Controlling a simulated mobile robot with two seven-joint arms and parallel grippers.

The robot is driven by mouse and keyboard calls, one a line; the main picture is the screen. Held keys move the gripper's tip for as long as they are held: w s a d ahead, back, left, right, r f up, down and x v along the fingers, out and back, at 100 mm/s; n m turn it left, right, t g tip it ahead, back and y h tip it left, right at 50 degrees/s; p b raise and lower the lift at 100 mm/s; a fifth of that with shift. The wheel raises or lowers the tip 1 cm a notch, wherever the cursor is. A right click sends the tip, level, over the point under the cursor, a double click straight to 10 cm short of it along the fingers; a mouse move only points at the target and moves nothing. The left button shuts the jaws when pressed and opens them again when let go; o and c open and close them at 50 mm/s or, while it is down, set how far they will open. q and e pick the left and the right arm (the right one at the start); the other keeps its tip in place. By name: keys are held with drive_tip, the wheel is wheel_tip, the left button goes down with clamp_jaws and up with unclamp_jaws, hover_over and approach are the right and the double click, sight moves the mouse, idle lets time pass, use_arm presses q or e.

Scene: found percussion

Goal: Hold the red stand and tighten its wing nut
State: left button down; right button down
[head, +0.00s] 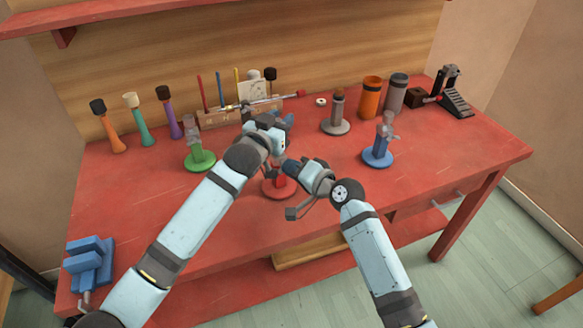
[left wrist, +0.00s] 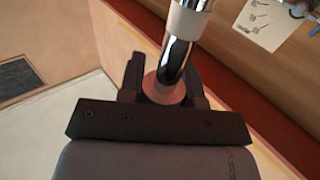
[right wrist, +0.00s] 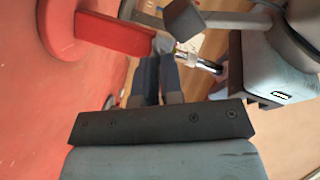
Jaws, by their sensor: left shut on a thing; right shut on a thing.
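The red stand (head: 270,190) stands on the table at the front middle, partly behind my arms. The right wrist view shows its red tube (right wrist: 122,37), round base (right wrist: 58,28) and chrome rod (right wrist: 205,62). My left gripper (head: 284,122) is above the base, shut on the chrome rod, which also shows in the left wrist view (left wrist: 178,60). My right gripper (head: 284,165) is lower, with its fingers (right wrist: 158,78) shut at the tube's top on the grey wing nut (right wrist: 165,44), which is mostly hidden by the fingers.
A green stand (head: 199,160) is to the left, a blue stand (head: 378,157) to the right and a grey stand (head: 336,126) behind. Several mallets, orange and grey cups and a black pedal (head: 455,95) line the back. The front right of the table is clear.

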drive_tip(key=m, duration=0.2)
drive_tip(key=m+y, duration=0.1)
drive_tip(key=shift+f+m+y, duration=0.3)
drive_tip(key=shift+m, duration=0.1)
drive_tip(key=shift+t, duration=0.3)
drive_tip(key=c, duration=1.5)
unclamp_jaws()
drive_tip(key=shift+c, duration=0.2)
drive_tip(key=shift+d, duration=0.15)
drive_tip(key=v, duration=1.2)
